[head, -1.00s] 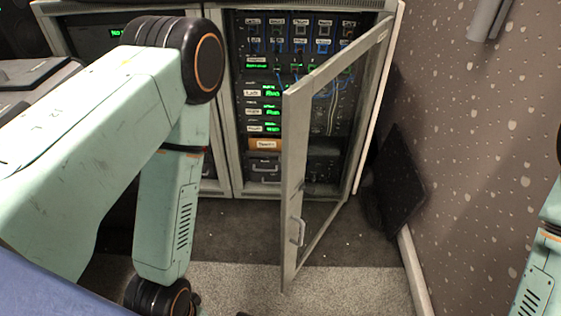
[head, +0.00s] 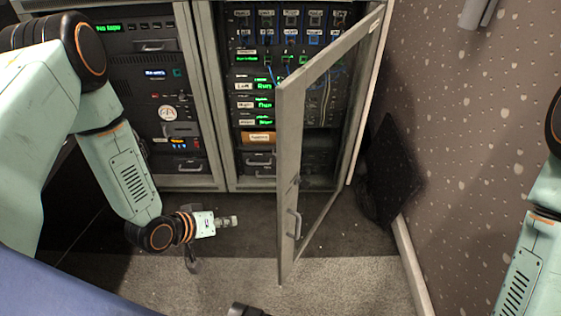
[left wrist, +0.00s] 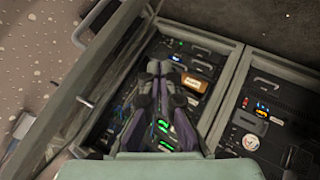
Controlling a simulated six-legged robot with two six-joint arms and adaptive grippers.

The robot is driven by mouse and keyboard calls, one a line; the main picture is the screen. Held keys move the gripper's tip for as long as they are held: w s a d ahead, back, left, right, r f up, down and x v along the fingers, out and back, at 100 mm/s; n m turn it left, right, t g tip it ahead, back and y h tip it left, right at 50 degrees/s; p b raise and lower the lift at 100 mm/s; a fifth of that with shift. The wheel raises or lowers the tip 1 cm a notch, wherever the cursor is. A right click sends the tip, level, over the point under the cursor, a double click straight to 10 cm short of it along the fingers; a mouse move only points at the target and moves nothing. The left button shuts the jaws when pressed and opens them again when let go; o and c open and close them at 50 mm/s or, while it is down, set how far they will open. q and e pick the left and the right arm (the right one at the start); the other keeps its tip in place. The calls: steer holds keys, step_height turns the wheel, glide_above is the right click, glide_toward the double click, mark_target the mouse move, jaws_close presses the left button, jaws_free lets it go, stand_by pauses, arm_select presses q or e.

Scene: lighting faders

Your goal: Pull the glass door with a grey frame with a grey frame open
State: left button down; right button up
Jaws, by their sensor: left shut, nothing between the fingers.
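The glass door with a grey frame (head: 291,180) stands swung out from the right-hand cabinet, hinged on its right side. Its handle (head: 295,224) is low on the free edge. In the left wrist view the door (left wrist: 112,52) is at the upper left, with its handle (left wrist: 82,38). My left gripper (head: 235,220) is left of the door's free edge, in front of the cabinets, apart from the door and handle. In the left wrist view its fingers (left wrist: 160,68) are together with nothing between them. My right arm shows at the right edge; its gripper is not clearly visible.
The right-hand cabinet (head: 232,150) holds lit rack units. A second rack (head: 160,100) stands to its left. A dark panel (head: 393,175) leans by the speckled wall (head: 475,130) at right. Carpet (head: 350,285) in front of the door is clear.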

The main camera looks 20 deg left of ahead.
mark_target(283, 164)
arm_select(q)
steer(key=w+a+r+n+t+h, duration=0.1)
steer(key=w+a+r+t+h, duration=0.3)
steer(key=w+r, duration=0.45)
steer(key=s+d+r+n+g+h, duration=0.2)
steer(key=s+d+r+g+h, duration=0.1)
steer(key=r+h, duration=0.35)
steer(key=shift+h, duration=0.35)
steer(key=b+x, duration=0.1)
steer(key=x, duration=0.3)
steer(key=s+b+x, duration=0.1)
steer(key=x, duration=0.2)
steer(key=d+b+x, duration=0.1)
steer(key=b+x, duration=0.1)
steer(key=x, duration=0.2)
steer(key=shift+s+d+f, duration=0.15)
steer(key=shift+s+d, duration=0.05)
steer(key=shift+d, duration=0.2)
steer(key=shift+s+d, duration=0.15)
steer(key=shift+d, duration=0.6)
